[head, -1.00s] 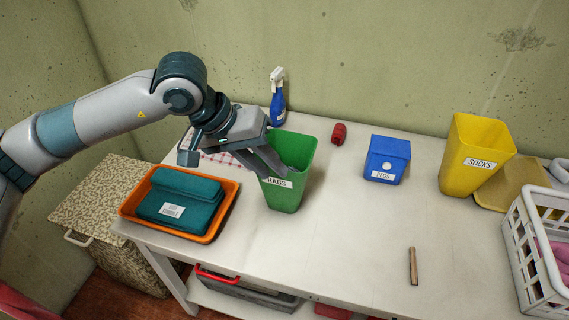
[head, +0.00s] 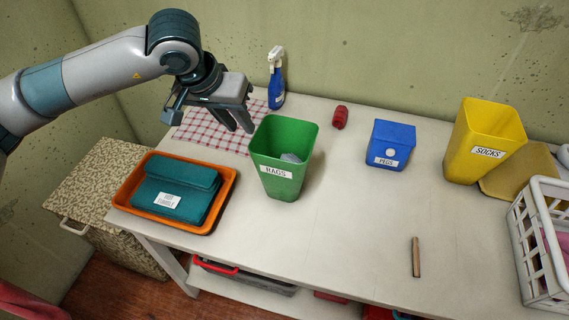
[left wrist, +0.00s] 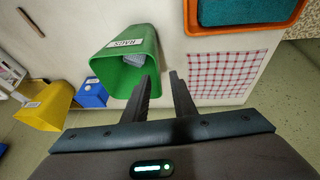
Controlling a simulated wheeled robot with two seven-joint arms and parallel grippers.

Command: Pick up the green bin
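The green bin (head: 282,152) stands upright on the white table, with a RAGS label on its front and grey cloth (head: 290,158) inside. It also shows in the left wrist view (left wrist: 118,78), left of my fingers. My left gripper (head: 239,123) is open and empty, its fingers pointing down just behind and left of the bin, over a red checked cloth (head: 208,132). In the left wrist view the two fingertips (left wrist: 160,77) are apart with nothing between them; one appears close to the bin's rim, but I cannot tell whether it touches. My right gripper is out of view.
An orange tray (head: 226,200) with a folded teal cloth lies left of the bin. A blue spray bottle (head: 276,82) stands behind. A red object (head: 340,117), blue PEGS box (head: 390,146) and yellow SOCKS bin (head: 482,143) are to the right. The front middle of the table is mostly clear.

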